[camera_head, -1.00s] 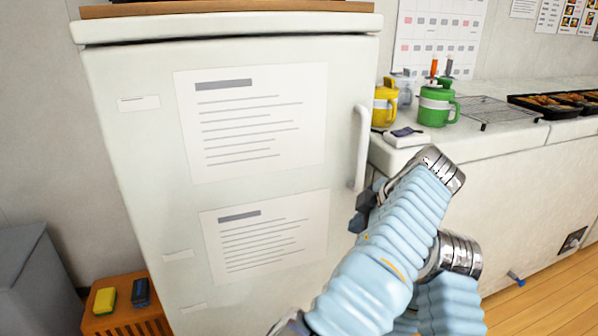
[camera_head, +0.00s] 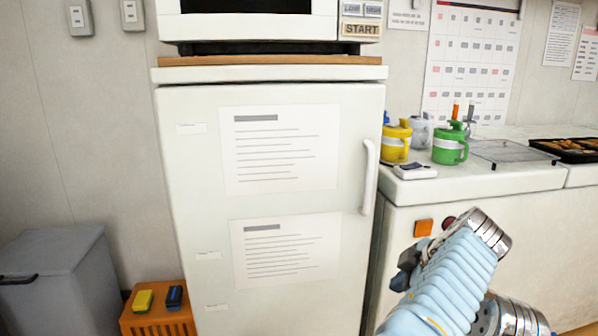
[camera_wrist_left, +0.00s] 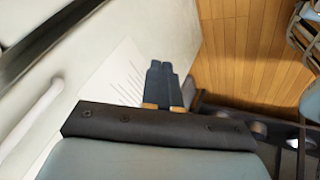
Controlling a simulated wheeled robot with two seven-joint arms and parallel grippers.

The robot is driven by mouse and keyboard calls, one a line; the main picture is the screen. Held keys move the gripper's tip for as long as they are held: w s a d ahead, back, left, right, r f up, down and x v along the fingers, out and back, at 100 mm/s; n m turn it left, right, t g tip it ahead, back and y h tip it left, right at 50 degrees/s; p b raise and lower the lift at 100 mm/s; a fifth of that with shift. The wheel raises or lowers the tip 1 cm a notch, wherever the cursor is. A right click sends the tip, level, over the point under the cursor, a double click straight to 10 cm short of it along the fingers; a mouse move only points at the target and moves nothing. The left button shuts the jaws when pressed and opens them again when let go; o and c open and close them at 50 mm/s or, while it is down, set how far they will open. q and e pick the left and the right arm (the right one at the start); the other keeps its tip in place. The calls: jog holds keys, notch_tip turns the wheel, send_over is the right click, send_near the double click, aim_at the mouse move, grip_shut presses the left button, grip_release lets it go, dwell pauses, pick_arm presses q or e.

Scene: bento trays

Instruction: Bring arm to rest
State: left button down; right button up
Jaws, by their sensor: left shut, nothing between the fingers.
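My left arm in its pale blue sleeve comes in from the bottom right of the head view. The dark fingers of my left gripper (camera_head: 404,268) show at its far left side, in front of the gap between the fridge and the counter. In the left wrist view, the gripper (camera_wrist_left: 162,88) has its two dark fingers together with nothing between them. The white fridge (camera_head: 280,205) is shut, with two paper notices on its door. My right gripper is not in view.
The fridge handle (camera_head: 369,177) stands out near my left arm. The counter (camera_head: 490,185) at the right holds a yellow jug (camera_head: 395,143), a green jug (camera_head: 449,147) and a wire rack. A grey bin (camera_head: 60,285) and an orange crate (camera_head: 150,322) stand at the left.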

pick_arm(q)
jog(key=w+a+f+m+g, duration=0.1)
jog(key=w+a+f+m, duration=0.1)
jog(key=w+a+f, duration=0.45)
jog(key=w+a+f+m+g, duration=0.1)
jog(key=a+f+g, duration=0.15)
jog(key=f, duration=0.65)
jog(key=s+a+f+m+g+h, duration=0.1)
jog(key=a+f+m, duration=0.1)
jog(key=a+f, duration=0.5)
jog(key=s+a+f+m+g+h, duration=0.15)
jog(key=a+f, duration=0.25)
jog(key=f, duration=0.5)
jog(key=s+a+f+m+h, duration=0.2)
jog(key=s+a+f, duration=0.55)
jog(key=f, duration=0.25)
jog(key=s+a+f+m+h, duration=0.1)
jog(key=s+m, duration=0.1)
jog(key=s, duration=0.7)
jog(key=s+a+f+m+h, duration=0.1)
jog(key=s+a+h, duration=0.1)
jog(key=s, duration=0.7)
jog(key=shift+a+f+m, duration=0.15)
jog(key=shift+m, duration=0.2)
jog(key=shift+w, duration=0.1)
